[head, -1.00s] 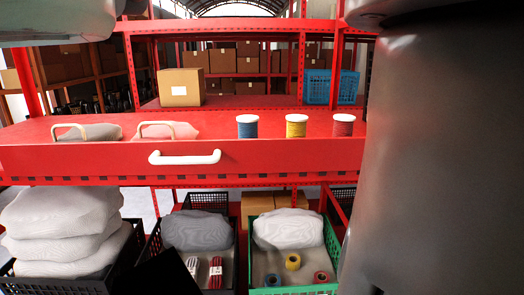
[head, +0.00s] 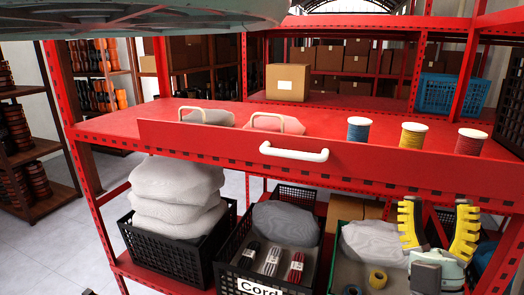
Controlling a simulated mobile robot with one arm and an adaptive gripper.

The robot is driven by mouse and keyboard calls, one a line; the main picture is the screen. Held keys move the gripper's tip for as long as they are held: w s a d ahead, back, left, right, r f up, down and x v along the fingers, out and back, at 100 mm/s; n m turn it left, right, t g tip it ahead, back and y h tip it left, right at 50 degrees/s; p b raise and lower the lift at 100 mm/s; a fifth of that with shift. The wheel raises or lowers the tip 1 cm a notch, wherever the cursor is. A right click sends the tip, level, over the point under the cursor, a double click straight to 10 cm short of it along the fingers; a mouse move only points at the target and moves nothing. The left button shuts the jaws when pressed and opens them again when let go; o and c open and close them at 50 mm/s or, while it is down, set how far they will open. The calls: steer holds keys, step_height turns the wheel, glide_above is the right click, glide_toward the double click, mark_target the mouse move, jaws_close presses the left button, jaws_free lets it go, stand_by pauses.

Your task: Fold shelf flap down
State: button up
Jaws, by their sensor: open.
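The red shelf flap (head: 215,145) stands along the front edge of the red shelf (head: 185,108), in the middle of the head view. It looks upright and hides the lower parts of the things behind it. A white bar handle (head: 293,153) is fixed to its front face. My gripper (head: 438,228) is at the lower right, its yellow fingers pointing up and spread apart. It is empty, below and to the right of the handle, and appears clear of the flap.
Two handled bags (head: 207,117) (head: 272,123) and blue (head: 359,131), yellow (head: 412,138) and red (head: 470,143) spools sit behind the flap. Below are black crates (head: 175,250) (head: 240,250) and a green crate (head: 335,270) holding sacks. Open floor (head: 50,230) lies left.

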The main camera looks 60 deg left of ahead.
steer(key=s+a+f+n+g, duration=0.2)
steer(key=s+a+n+g, duration=0.2)
steer(key=a+n+g, duration=0.6)
steer(key=n+h, duration=0.3)
steer(key=h, duration=0.2)
glide_toward(291, 156)
steer(key=p+x, duration=0.5)
steer(key=x, duration=0.6)
jaws_close()
